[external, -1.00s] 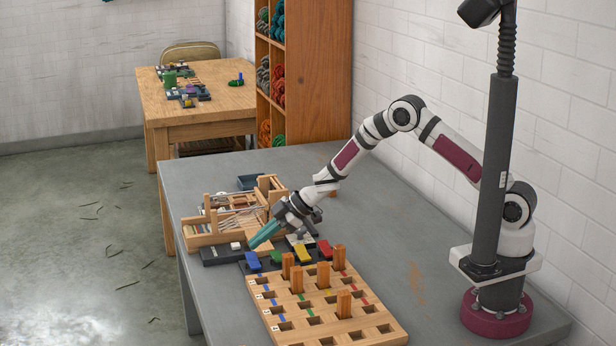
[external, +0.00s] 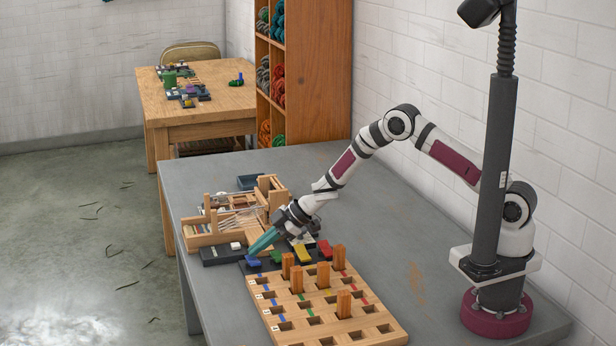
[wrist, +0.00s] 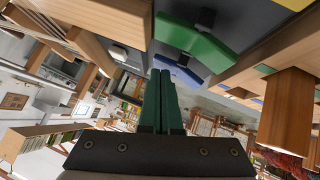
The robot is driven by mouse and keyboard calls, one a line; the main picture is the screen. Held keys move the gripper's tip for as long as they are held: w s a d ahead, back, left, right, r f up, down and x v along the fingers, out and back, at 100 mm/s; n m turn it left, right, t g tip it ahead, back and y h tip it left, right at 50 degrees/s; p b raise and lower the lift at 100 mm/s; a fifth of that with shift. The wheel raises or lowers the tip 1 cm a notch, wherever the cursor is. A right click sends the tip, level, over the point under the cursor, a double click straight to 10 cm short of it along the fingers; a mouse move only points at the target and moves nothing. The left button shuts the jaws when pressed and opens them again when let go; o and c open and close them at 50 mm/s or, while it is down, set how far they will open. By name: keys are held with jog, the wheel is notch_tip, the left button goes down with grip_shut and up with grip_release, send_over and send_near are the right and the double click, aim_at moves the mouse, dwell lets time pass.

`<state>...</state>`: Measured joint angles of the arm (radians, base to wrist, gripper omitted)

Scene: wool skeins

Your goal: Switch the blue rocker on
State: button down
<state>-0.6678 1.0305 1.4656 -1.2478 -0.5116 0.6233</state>
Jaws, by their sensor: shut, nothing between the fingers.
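The blue rocker (external: 252,263) is at the left end of a row of coloured rockers on a dark base, behind the wooden peg board. My gripper (external: 250,253) is shut and empty, with its teal fingers slanting down to the blue rocker. The fingertips overlap its upper edge in the external view; contact looks likely but is not clear. In the wrist view, the closed fingertips (wrist: 160,73) lie just beside the blue rocker (wrist: 177,71), which is partly hidden. The green rocker (wrist: 195,37) is closer to that camera.
The yellow rocker (external: 302,253) and red rocker (external: 325,248) are to the right. The peg board (external: 375,331) with upright wooden pegs stands in front. A wooden loom (external: 197,240) is behind. Bare grey table lies to the right.

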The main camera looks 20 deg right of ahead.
jog(key=shift+s+r, duration=0.2)
jog(key=shift+s, duration=0.45)
jog(key=shift+r, duration=0.3)
notch_tip(320, 180, up, 3)
jog(key=shift+r, duration=0.2)
jog(key=w+v, duration=0.2)
jog(key=v, duration=0.7)
jog(key=shift+d+r, duration=0.35)
jog(key=shift+r, duration=0.2)
